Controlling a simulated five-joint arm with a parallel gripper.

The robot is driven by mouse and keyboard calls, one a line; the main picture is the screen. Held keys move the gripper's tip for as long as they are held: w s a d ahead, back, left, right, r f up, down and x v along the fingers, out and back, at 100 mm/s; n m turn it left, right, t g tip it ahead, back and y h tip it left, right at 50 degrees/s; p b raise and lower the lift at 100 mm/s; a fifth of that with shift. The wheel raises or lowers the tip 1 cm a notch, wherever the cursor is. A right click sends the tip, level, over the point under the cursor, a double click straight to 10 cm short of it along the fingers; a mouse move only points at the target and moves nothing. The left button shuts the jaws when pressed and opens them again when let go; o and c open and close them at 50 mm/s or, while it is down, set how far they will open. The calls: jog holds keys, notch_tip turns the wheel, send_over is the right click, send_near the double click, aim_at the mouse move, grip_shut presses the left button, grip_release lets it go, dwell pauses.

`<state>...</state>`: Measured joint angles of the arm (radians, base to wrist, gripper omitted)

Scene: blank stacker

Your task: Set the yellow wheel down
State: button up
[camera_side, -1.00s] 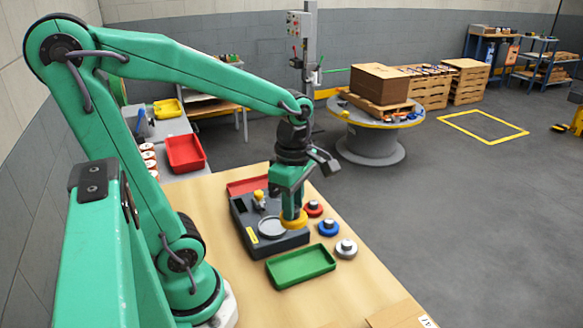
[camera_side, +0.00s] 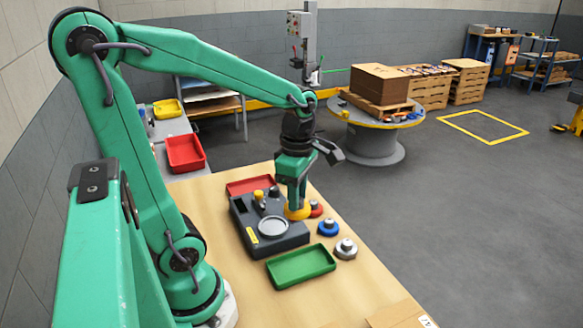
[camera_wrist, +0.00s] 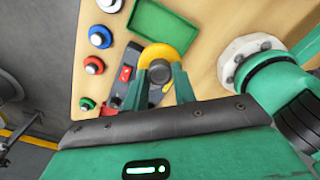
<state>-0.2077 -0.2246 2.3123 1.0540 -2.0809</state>
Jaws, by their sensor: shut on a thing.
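The yellow wheel (camera_side: 298,212) is between the fingers of my gripper (camera_side: 296,203), near the right edge of a dark grey stacker block (camera_side: 292,241). The wheel also shows in the wrist view (camera_wrist: 160,51), with my gripper's fingers (camera_wrist: 161,73) closed on it. Whether the wheel touches the block or hangs just above it, I cannot tell. A round light-grey plate (camera_side: 273,226) on the block's top is empty, left of and below the wheel in the side view.
A red wheel (camera_side: 316,208), a blue wheel (camera_side: 328,228) and a grey-white wheel (camera_side: 346,248) stand to the right of the block. A green tray (camera_side: 300,267) lies in front, a red tray (camera_side: 250,185) behind. The wooden tabletop in front is mostly clear.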

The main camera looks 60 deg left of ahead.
jog(key=w+a+f+n, duration=0.2)
jog(key=w+a+n, duration=0.1)
jog(key=a, duration=0.9)
jog(key=w+a+f+n, duration=0.2)
jog(key=a, duration=1)
jog(key=s+a+f, duration=0.1)
jog(key=a+f, duration=0.1)
jog(key=a, duration=0.1)
jog(key=s+a+f, duration=0.2)
jog(key=a+f, duration=0.1)
jog(key=s+a+f, duration=0.1)
jog(key=a+f, duration=0.1)
jog(key=a, duration=0.2)
jog(key=shift+s+a+f, duration=0.1)
jog(key=shift+s+f, duration=0.1)
jog(key=shift+s, duration=0.15)
jog(key=shift+f, duration=2.05)
jog(key=shift+f, duration=0.15)
jog(key=o, duration=1)
